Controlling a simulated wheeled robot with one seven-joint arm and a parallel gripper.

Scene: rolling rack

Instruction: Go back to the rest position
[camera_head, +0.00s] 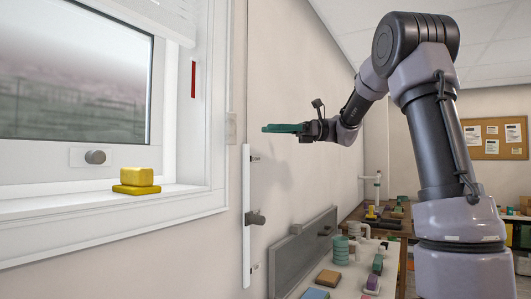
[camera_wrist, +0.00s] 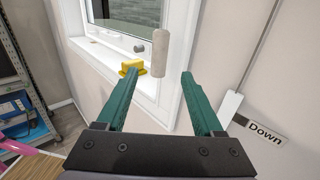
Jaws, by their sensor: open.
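My gripper (camera_head: 266,128) is raised in the air beside the wall, to the right of the window, at the end of my bent arm. In the wrist view my gripper (camera_wrist: 156,76) shows its two green fingers wide apart with nothing between them. A yellow block on a flat yellow base (camera_head: 136,181) sits on the white window sill (camera_head: 60,215), apart from my gripper. The yellow block also shows in the wrist view (camera_wrist: 131,68), beyond the fingers.
A white vertical rail (camera_head: 247,215) with a dark knob stands on the wall below my gripper. A worktop with blocks and a green ribbed cup (camera_head: 339,250) lies lower right. A metal shelf (camera_wrist: 20,80) stands left in the wrist view. The air around my gripper looks clear.

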